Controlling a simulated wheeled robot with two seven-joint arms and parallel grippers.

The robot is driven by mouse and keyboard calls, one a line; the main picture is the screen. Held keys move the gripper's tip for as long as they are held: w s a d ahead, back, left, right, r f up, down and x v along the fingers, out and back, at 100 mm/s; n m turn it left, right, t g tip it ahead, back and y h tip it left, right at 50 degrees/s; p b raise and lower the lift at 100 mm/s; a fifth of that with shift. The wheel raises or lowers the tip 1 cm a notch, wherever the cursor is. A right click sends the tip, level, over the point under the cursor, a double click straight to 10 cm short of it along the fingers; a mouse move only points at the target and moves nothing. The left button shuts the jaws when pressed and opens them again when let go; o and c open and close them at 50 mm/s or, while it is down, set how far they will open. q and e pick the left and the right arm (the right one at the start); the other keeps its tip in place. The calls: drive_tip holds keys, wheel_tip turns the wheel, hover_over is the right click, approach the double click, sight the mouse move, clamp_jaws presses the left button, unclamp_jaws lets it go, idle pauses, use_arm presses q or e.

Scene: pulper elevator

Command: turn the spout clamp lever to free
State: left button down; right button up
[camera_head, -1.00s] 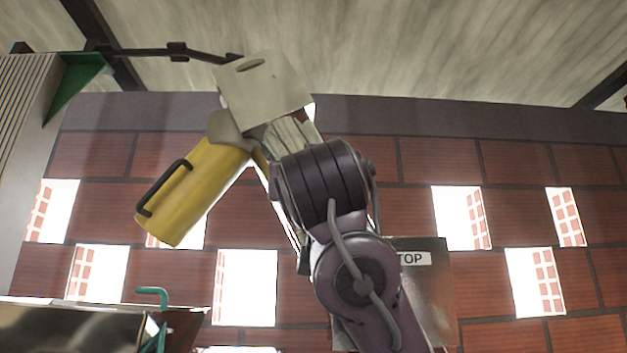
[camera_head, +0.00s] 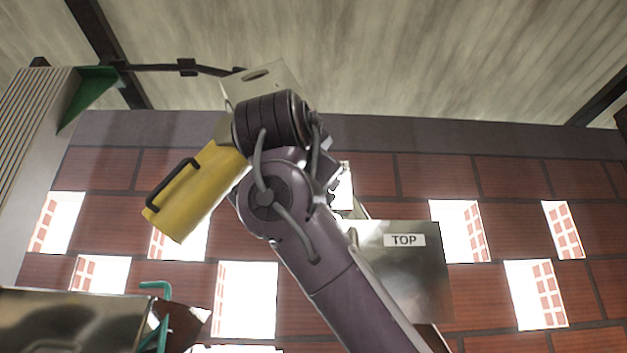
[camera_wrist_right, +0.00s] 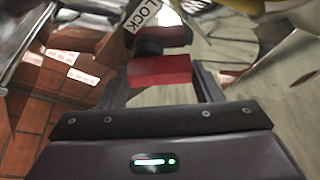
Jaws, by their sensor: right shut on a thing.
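The spout clamp lever shows in the right wrist view as a red block (camera_wrist_right: 160,70) below a dark round pivot, with a white LOCK label (camera_wrist_right: 143,14) just above it. My right gripper (camera_wrist_right: 162,76) has a finger on each side of the red block and is shut on it. In the head view my right arm's links hide the gripper and the lever. My left gripper is not in view.
A metal box labelled TOP (camera_head: 405,270) stands right of my arm. A metal trough (camera_head: 70,318) with a green pipe is at the lower left, and a ribbed grey panel (camera_head: 38,150) at the far left. A brick wall with openings is behind.

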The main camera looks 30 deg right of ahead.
drive_tip(key=m+g, duration=0.1)
drive_tip(key=m, duration=0.2)
drive_tip(key=m+g, duration=0.1)
drive_tip(key=m, duration=0.2)
drive_tip(key=m+g+y+p, duration=0.1)
drive_tip(key=m, duration=0.3)
drive_tip(key=shift+s+d+r+g, duration=0.2)
drive_tip(key=shift+d+r+g, duration=0.15)
drive_tip(key=shift+g, duration=0.05)
drive_tip(key=shift+m, duration=0.3)
drive_tip(key=o, duration=0.8)
drive_tip(key=shift+c, duration=0.2)
drive_tip(key=shift+o, duration=1.1)
drive_tip(key=shift+w, duration=0.15)
drive_tip(key=b+v, duration=0.1)
drive_tip(key=v, duration=0.6)
drive_tip(key=shift+s+a, duration=0.25)
